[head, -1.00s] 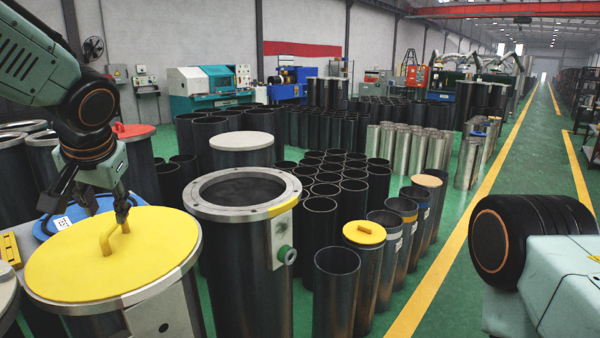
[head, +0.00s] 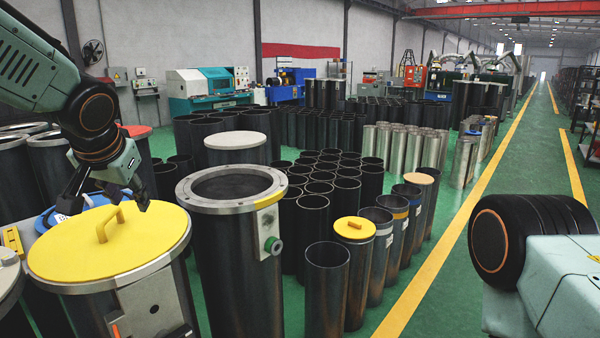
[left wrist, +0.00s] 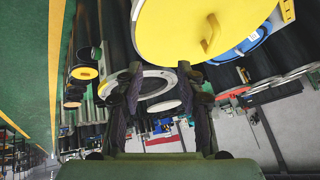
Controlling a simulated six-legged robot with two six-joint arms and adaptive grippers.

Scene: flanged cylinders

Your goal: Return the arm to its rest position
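A yellow round lid (head: 140,248) with a bar handle (head: 108,222) sits on a dark flanged cylinder at the front left. The lid and its handle (left wrist: 211,36) also show at the top of the left wrist view. My left gripper (head: 105,198) is above the far side of the lid, its fingers spread and nothing between them. It looks apart from the handle. In the left wrist view the two fingers (left wrist: 160,85) are wide apart and empty. My right gripper is out of view; only part of my right arm shows at the right edge.
An open flanged cylinder (head: 184,192) stands right of the lid. A slim cylinder with a yellow cap (head: 355,229) and several open black tubes stand further right. A blue lid (head: 47,222) lies behind the yellow lid. The green floor beyond the yellow line is clear.

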